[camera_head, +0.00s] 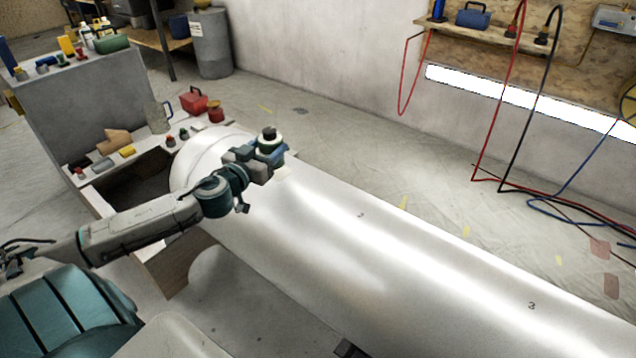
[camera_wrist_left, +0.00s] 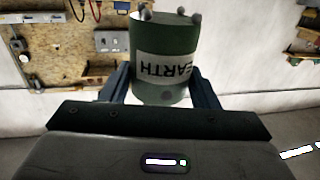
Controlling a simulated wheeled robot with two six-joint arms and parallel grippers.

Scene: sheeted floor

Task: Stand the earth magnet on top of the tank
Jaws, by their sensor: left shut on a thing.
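The earth magnet is a green cylinder with a white band lettered EARTH and dark knobs; it shows large in the left wrist view (camera_wrist_left: 162,52) and small in the head view (camera_head: 270,142). My left gripper (camera_head: 276,152) is shut on it, with one blue finger on each side. The tank (camera_head: 360,240) is a long white, glossy cylinder lying across the head view. The gripper and magnet appear over the tank's far left part; whether the magnet touches the tank, I cannot tell. My right gripper is not in view.
A low bench (camera_head: 100,172) with a jug (camera_head: 159,117), a red can (camera_head: 194,101) and small items stands left of the tank. A grey block (camera_head: 90,95) holds more items. Red, black and blue cables hang from the wall shelf (camera_head: 480,35) at the right. The tank's long right part is clear.

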